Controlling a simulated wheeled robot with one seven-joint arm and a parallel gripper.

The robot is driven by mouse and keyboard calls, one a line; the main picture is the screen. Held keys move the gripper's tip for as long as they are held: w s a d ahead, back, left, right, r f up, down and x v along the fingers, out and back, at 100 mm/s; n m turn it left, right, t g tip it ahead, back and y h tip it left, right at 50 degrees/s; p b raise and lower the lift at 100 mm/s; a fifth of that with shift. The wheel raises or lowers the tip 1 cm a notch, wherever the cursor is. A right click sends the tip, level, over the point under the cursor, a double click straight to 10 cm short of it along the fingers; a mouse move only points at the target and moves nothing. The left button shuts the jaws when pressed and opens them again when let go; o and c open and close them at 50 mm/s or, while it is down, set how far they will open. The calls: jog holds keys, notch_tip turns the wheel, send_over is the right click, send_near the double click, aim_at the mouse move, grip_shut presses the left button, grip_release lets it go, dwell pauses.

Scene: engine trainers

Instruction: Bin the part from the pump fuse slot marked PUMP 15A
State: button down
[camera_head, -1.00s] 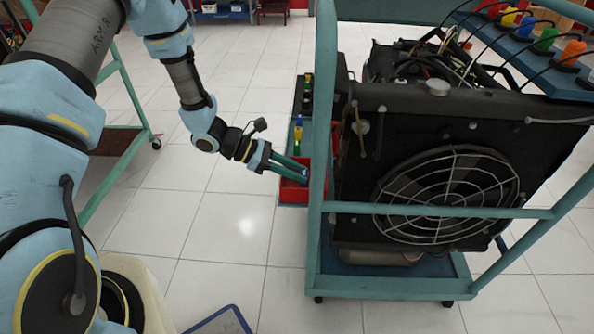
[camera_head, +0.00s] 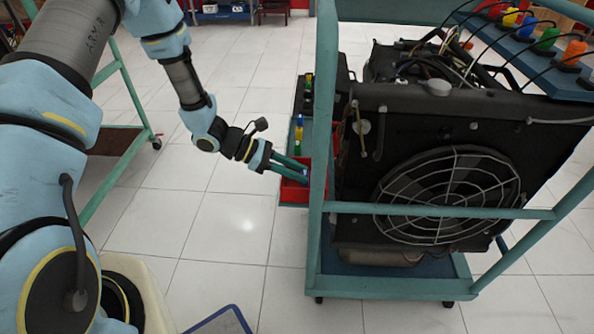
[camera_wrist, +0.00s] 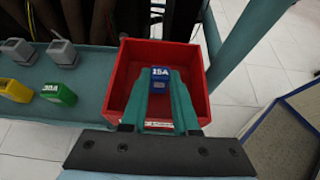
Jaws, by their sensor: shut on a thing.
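A blue fuse marked 15A (camera_wrist: 160,78) is held between the fingertips of my gripper (camera_wrist: 161,88). The fuse is over the open red bin (camera_wrist: 112,80) in the wrist view; I cannot tell how far above its floor. In the head view my gripper (camera_head: 304,173) reaches to the red bin (camera_head: 292,194), which hangs at the left side of the teal engine stand. A label on the bin's near wall is mostly hidden by my fingers. The PUMP 15A slot marking is not readable in these frames.
A teal shelf (camera_wrist: 85,75) left of the bin carries a green fuse marked 30A (camera_wrist: 58,94), a yellow fuse (camera_wrist: 17,91) and grey blocks (camera_wrist: 62,53). The stand's upright post (camera_head: 321,110) is close to the right of my gripper. A blue-edged panel (camera_wrist: 290,125) lies at right.

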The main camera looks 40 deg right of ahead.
jog(key=shift+f, duration=0.4)
dwell(0.3)
jog(key=c, duration=0.6)
grip_release()
jog(key=shift+r, duration=0.15)
notch_tip(320, 180, up, 7)
jog(key=p, duration=0.4)
dwell(0.5)
